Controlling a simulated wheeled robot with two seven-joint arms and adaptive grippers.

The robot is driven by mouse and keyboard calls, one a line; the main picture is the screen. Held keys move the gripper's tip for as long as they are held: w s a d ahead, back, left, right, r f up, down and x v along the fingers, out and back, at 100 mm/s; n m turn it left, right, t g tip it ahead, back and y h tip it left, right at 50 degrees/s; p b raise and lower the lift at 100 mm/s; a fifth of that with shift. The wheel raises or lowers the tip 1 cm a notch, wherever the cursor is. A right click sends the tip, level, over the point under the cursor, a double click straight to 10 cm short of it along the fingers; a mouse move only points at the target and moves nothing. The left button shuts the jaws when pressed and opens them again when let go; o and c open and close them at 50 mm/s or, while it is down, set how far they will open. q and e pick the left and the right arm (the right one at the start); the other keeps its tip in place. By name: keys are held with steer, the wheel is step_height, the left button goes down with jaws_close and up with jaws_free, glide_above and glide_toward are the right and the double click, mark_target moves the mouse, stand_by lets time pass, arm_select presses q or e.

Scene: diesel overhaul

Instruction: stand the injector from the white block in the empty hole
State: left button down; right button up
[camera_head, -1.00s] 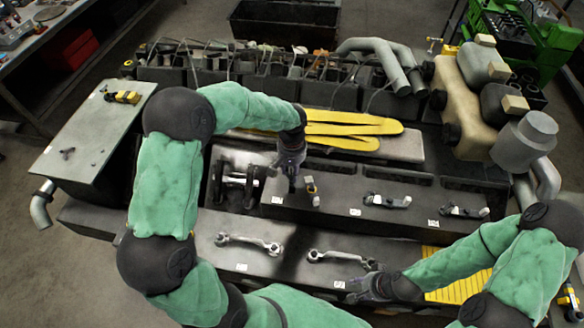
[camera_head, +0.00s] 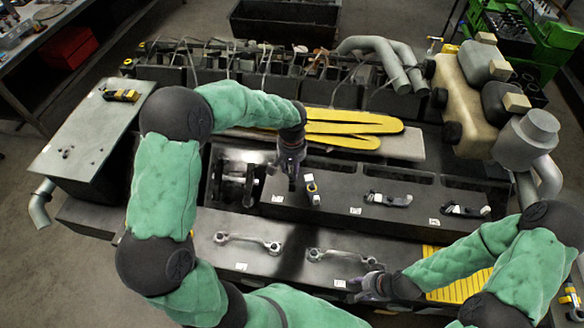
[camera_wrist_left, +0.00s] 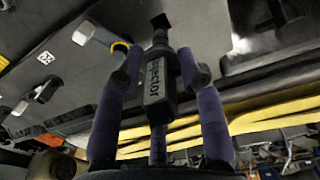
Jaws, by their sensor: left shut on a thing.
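My left gripper (camera_head: 292,180) is over the dark deck, left of the middle, with its fingers pointing down. In the left wrist view its purple fingers (camera_wrist_left: 160,85) are shut on the injector (camera_wrist_left: 156,82), a dark body with a printed label. The injector's narrow end points away from the palm, towards a small dark square opening (camera_wrist_left: 160,20) in the deck. I cannot tell whether the tip is in it or above it. My right gripper (camera_head: 366,285) is low at the front edge; its finger gap is unclear. I cannot make out the white block.
A yellow-banded part (camera_head: 311,188) stands just right of the left gripper. Further right lie two rocker-like parts (camera_head: 388,199). Yellow gloves (camera_head: 350,125) lie behind the gripper.

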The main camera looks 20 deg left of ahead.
mark_target(356, 290)
arm_select(q)
steer(key=shift+f, duration=0.1)
arm_select(e)
steer(key=shift+f, duration=0.15)
arm_select(q)
steer(key=shift+f+b, duration=0.85)
steer(key=shift+b, duration=0.05)
arm_select(e)
steer(key=shift+f, duration=0.7)
arm_select(q)
steer(key=shift+w+f+b, duration=0.1)
steer(key=shift+f+b, duration=0.2)
steer(key=shift+f, duration=0.15)
arm_select(e)
steer(key=shift+f, duration=0.4)
arm_select(q)
steer(key=shift+f, duration=0.25)
arm_select(e)
steer(key=shift+s+f, duration=0.15)
steer(key=shift+f, duration=0.05)
arm_select(q)
steer(key=shift+f+b, duration=0.2)
steer(key=shift+b, duration=0.2)
arm_select(e)
steer(key=shift+f, duration=0.15)
